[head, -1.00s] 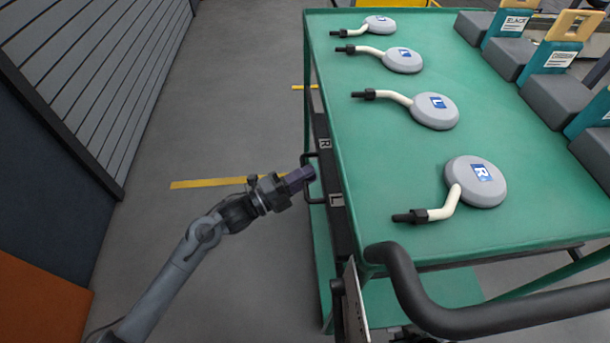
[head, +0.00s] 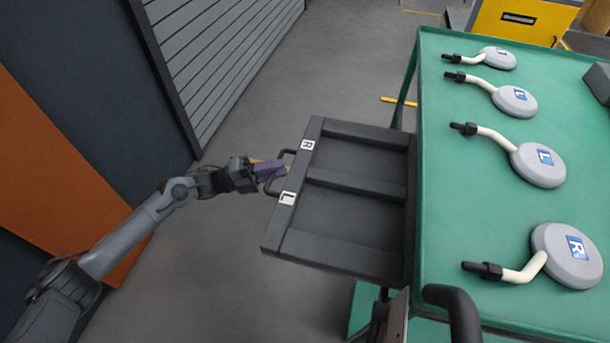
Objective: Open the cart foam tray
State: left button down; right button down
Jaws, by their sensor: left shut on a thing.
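The dark foam tray (head: 350,238) is pulled out of the left side of the green cart (head: 470,215) and hangs over the floor. Its inside shows empty compartments split by dividers. Its front carries the labels R and L. A black loop handle (head: 276,190) sits on its front. My left gripper (head: 277,170) has purple fingers shut on this handle, left of the tray. My right gripper is not in view.
Several grey mirrors (head: 538,165) with white stems lie on the cart top. A black push rail (head: 455,310) curves at the cart's near end. A shuttered wall (head: 220,60) stands at the left. The floor between is clear.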

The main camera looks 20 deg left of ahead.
pick_arm(q)
jog(key=a, duration=0.3)
jog(key=shift+s+a, duration=0.2)
jog(key=shift+a, duration=0.1)
jog(key=c, duration=1.1)
grip_release()
jog(key=shift+a, duration=0.1)
jog(key=shift+p+v, duration=1.25)
jog(key=shift+v, duration=4.1)
